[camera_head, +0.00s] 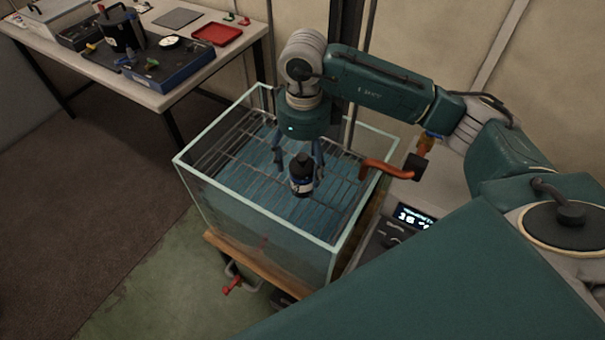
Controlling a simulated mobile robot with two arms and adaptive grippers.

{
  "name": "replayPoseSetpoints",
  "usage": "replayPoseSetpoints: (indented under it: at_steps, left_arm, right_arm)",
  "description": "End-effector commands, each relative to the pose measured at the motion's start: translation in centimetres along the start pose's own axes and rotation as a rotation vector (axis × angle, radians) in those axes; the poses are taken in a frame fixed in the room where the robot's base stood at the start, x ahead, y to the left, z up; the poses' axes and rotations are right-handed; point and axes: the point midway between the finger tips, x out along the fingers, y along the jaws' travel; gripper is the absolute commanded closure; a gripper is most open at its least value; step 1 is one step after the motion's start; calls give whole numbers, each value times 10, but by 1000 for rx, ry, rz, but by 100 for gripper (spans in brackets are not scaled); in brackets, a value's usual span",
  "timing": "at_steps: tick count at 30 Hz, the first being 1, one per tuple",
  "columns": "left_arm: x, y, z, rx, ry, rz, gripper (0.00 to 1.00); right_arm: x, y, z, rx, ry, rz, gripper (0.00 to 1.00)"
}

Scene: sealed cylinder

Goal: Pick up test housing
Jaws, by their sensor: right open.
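The test housing (302,180) is a small dark cylinder with a narrower top and a pale band. It stands upright on the wire rack inside the glass tank (190,176). My right gripper (298,172) reaches down into the tank from above. Its fingers are open, one to the left of the housing and one to the right. I cannot tell whether either finger touches it. My left gripper is not in view.
The tank's glass walls surround the gripper. An orange pipe (385,170) with a dark end is at its right rim, near a lit display (415,216). A table (160,98) at the back left holds a black pot (121,30) and a red tray (217,34).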

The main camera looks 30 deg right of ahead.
Motion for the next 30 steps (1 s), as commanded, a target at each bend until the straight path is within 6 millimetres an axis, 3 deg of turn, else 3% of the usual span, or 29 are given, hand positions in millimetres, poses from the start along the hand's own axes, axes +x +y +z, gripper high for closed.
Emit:
replayPoseSetpoints:
  at_steps: [7, 12, 20, 30]
  left_arm:
    - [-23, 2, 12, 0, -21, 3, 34]
    - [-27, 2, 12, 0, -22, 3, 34]
    - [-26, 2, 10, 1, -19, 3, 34]
    - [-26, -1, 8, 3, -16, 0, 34]
  right_arm:
    - [28, 1, 1, 1, 6, 3, 30]
    - [49, 0, 3, 2, 0, 2, 30]
    - [53, 0, 3, 1, -2, 0, 30]
    - [52, 0, 3, 1, -2, 0, 96]
